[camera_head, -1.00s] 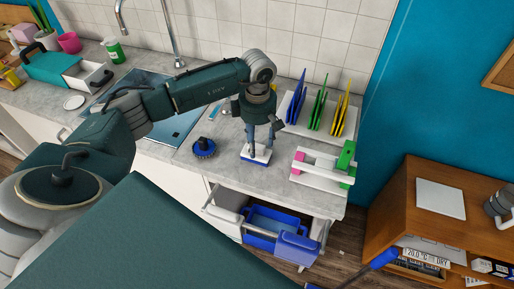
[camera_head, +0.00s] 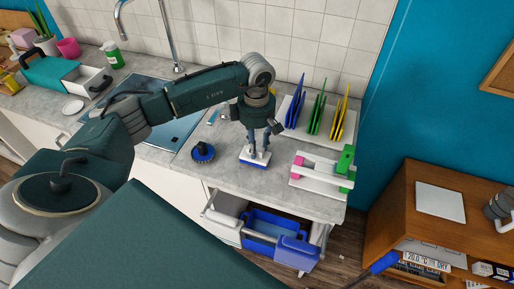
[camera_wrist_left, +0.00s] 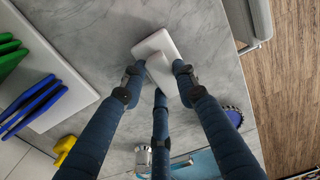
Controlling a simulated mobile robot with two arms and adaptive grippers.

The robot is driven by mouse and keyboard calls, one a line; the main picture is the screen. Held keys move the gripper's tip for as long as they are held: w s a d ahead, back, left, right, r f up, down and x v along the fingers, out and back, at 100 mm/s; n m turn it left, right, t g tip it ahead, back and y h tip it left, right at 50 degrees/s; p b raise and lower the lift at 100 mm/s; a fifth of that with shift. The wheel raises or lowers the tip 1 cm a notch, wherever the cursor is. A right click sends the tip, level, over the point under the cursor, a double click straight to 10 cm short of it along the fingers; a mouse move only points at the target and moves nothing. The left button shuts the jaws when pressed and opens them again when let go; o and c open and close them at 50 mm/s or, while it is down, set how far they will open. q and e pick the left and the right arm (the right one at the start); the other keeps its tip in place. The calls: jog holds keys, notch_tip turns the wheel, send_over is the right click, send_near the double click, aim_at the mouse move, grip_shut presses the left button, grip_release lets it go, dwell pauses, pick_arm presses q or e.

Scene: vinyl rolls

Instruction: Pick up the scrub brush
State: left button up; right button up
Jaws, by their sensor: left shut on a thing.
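The scrub brush (camera_head: 248,161), a white block with a blue underside, is at the front part of the grey counter. My left gripper (camera_head: 259,151) comes down on it from above and is shut on its white body. In the left wrist view, the dark blue fingers (camera_wrist_left: 156,72) close around the white brush (camera_wrist_left: 158,42) from its sides. I cannot tell whether the underside touches the counter.
A round blue brush with a dark knob (camera_head: 203,152) stands left of the gripper. A white rack (camera_head: 318,171) with pink and green parts is on the right. Blue, green and yellow boards (camera_head: 316,116) stand behind. An open drawer with a blue bin (camera_head: 262,232) sits below the counter edge.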

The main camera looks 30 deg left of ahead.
pick_arm(q)
notch_tip(320, 180, up, 12)
jog(key=b, duration=0.4)
notch_tip(320, 180, up, 6)
send_over(257, 147)
jog(key=shift+r, duration=0.6)
jog(key=shift+f, duration=0.1)
